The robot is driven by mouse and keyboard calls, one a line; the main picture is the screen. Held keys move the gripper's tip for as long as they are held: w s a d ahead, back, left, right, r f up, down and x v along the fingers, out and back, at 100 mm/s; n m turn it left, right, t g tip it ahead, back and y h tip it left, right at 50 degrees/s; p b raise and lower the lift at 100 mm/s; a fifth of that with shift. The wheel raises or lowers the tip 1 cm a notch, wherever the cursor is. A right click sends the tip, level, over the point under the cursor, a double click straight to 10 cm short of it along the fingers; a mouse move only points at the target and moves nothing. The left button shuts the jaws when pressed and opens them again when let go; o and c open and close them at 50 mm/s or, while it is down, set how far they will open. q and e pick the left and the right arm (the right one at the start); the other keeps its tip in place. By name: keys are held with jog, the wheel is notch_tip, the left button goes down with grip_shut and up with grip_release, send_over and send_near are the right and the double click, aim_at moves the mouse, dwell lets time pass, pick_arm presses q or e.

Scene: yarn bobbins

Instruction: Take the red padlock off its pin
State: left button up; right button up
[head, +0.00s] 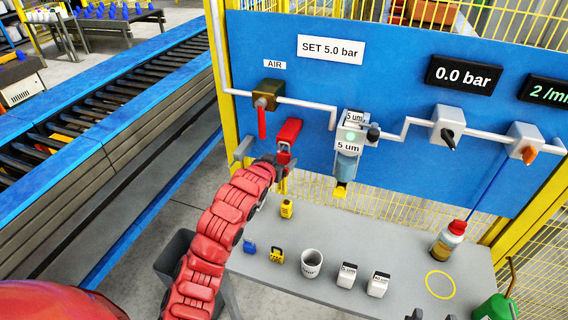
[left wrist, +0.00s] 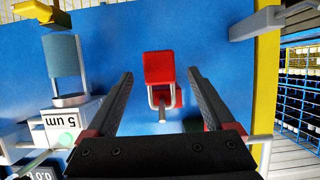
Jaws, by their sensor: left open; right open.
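The red padlock (left wrist: 158,67) shows in the left wrist view, its grey shackle around a pin (left wrist: 162,114) at the blue board. My left gripper (left wrist: 160,76) is open, with one finger on each side of the padlock; I see a gap on both sides. In the head view my left gripper (head: 284,158) is in front of the board, below the red valve lever (head: 262,122); there I cannot clearly tell the padlock from the gripper's red parts. Only dark tips of my right gripper (head: 432,316) show at the bottom edge, apart from each other.
The filter unit (head: 348,145) is right of the left gripper. A conveyor (head: 110,95) runs along the left.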

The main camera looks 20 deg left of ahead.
aim_at(283, 158)
pick_arm(q)
jog(key=b+x, duration=0.1)
jog(key=x, duration=0.2)
jog(key=shift+w+f, duration=0.25)
jog(key=shift+w, duration=0.35)
grip_shut()
jog(key=shift+r, duration=0.15)
jog(key=shift+r, duration=0.55)
